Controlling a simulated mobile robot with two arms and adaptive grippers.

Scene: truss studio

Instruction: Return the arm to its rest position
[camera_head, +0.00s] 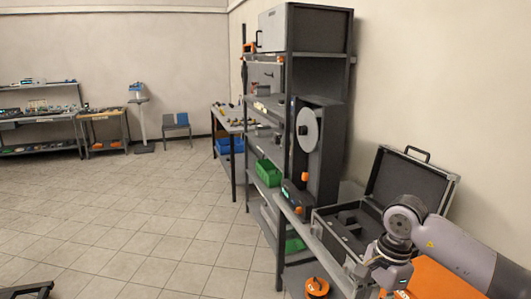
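My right arm (455,248) comes in from the lower right, with its wrist bent downward. My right gripper (388,282) is at the bottom edge, in front of the open black case (350,240). Its fingers are too small and cut off to tell whether they are open or shut, and I cannot make out anything held. My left arm and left gripper are out of the picture.
The open case stands on a bench beside a tall dark shelf rack (285,150). An orange surface (445,280) lies under my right arm. An orange reel (317,287) sits low beside the bench. Clear tiled floor (130,215) spreads to the left.

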